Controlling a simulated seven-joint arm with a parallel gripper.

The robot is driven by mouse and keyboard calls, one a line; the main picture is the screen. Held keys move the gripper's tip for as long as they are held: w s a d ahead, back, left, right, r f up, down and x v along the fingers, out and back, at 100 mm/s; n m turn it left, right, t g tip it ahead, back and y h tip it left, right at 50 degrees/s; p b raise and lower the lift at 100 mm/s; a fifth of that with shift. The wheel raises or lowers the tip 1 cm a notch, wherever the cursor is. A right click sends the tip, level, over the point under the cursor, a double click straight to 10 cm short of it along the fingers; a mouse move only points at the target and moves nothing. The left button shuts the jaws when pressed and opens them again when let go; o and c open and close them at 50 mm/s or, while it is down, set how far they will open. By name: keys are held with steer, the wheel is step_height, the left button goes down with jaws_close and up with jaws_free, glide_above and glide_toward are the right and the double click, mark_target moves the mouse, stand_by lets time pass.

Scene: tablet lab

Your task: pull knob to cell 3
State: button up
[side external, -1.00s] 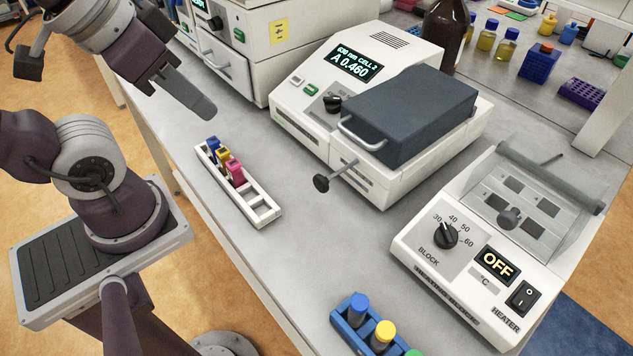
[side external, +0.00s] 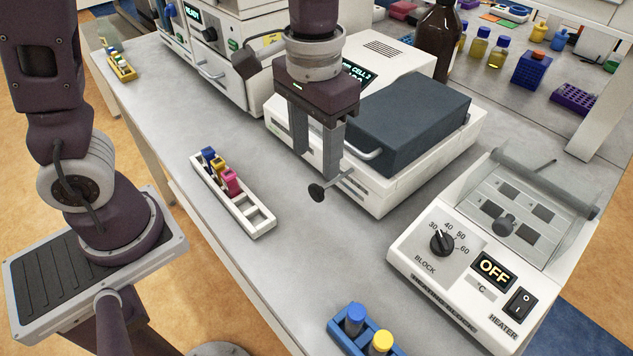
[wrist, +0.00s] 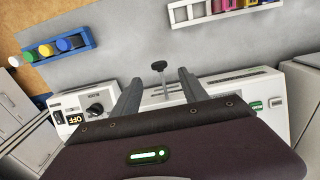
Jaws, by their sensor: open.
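The black pull knob (side external: 317,192) sits on the end of a thin metal rod that sticks out of the front of the white photometer (side external: 400,183). My gripper (side external: 316,166) is open above and beside the rod, close to the knob. In the wrist view the knob (wrist: 159,66) shows in the gap between my two fingers (wrist: 160,80), just beyond their tips. I cannot tell whether a finger touches the rod. The photometer's display (side external: 357,73) is partly hidden by my gripper; "CELL 2" is readable.
A white rack (side external: 262,222) with several coloured cuvettes stands left of the knob. A dark lid (side external: 410,120) with a handle covers the photometer. The heating block (side external: 440,275) is at the right, reading OFF. A blue tube rack (side external: 345,335) is at the front. Bench between is clear.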

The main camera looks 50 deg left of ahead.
mark_target(316, 192)
step_height(316, 192, down, 7)
steer(key=shift+d+f, duration=0.1)
steer(key=shift+f, duration=0.1)
jaws_close()
steer(key=shift+w, duration=0.1)
stand_by(1.3)
